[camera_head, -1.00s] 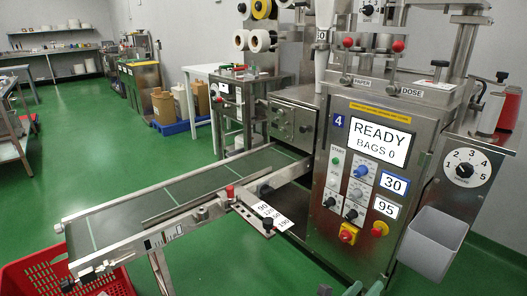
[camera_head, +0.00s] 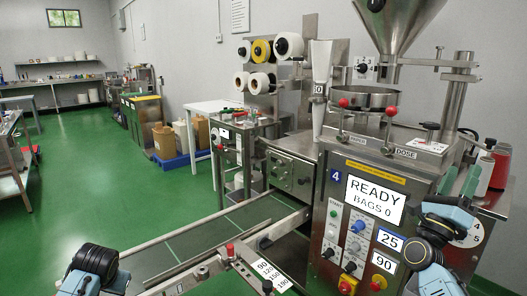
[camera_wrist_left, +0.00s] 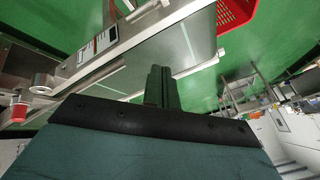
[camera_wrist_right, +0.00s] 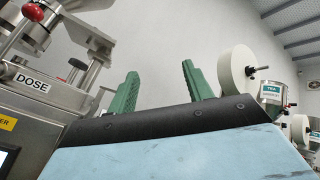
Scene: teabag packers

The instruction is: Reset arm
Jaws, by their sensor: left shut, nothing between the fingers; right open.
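My right gripper (camera_head: 460,180) is raised in front of the packing machine's right side, its green fingers pointing up. In the right wrist view its fingers (camera_wrist_right: 158,82) stand wide apart with nothing between them. My left arm shows at the lower left of the head view, but its fingers are not visible there. In the left wrist view the left gripper (camera_wrist_left: 160,78) has its dark green fingers together and empty, with the conveyor (camera_wrist_left: 172,60) beyond. The packing machine (camera_head: 345,170) reads READY, BAGS 0, with 25 and 90 on its small displays.
The conveyor (camera_head: 205,240) runs between my arms toward the machine. A red basket (camera_wrist_left: 236,12) is by its end. Green floor (camera_head: 100,190) at left is open.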

